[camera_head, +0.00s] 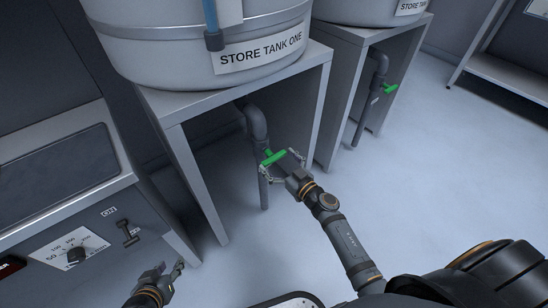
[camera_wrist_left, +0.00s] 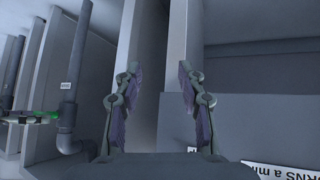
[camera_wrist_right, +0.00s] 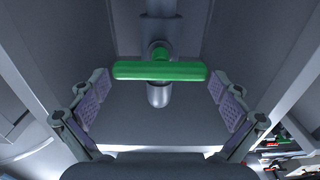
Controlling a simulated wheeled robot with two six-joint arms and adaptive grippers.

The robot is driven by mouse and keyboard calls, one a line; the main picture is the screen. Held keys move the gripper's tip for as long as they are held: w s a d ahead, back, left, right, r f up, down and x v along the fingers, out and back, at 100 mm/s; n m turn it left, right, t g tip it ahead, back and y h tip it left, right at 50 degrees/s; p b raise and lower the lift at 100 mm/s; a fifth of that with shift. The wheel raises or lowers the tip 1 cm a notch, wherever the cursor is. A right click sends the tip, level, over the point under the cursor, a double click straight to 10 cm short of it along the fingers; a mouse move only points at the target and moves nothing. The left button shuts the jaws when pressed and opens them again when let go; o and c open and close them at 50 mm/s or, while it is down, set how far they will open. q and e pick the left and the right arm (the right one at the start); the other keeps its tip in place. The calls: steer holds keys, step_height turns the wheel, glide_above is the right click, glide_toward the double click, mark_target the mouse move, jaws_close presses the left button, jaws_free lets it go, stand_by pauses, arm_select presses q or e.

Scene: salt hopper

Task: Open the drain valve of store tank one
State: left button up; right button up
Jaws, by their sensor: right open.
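Store tank one (camera_head: 200,45) is a large pale tank on a grey stand, with its name on a label. A dark drain pipe (camera_head: 257,122) comes down under it and carries a green valve handle (camera_head: 273,157). In the right wrist view the handle (camera_wrist_right: 160,71) is a level bar across the pipe. My right gripper (camera_head: 281,166) is open around the handle, one finger beyond each end, with small gaps showing in the right wrist view. My left gripper (camera_head: 170,269) is open and empty, low by the front of the left cabinet.
A second tank (camera_head: 370,10) stands to the right, with its own green valve handle (camera_head: 390,88). The stand's front leg (camera_head: 198,190) is left of my right gripper. A cabinet (camera_head: 70,200) with a dial and switch is at left.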

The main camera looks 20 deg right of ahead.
steer(key=shift+x, duration=0.8)
arm_select(q)
steer(key=shift+w+a+r+t, duration=0.1)
steer(key=shift+w+r+t, duration=0.5)
steer(key=shift+w+r, duration=0.35)
arm_select(e)
steer(key=shift+c, duration=0.3)
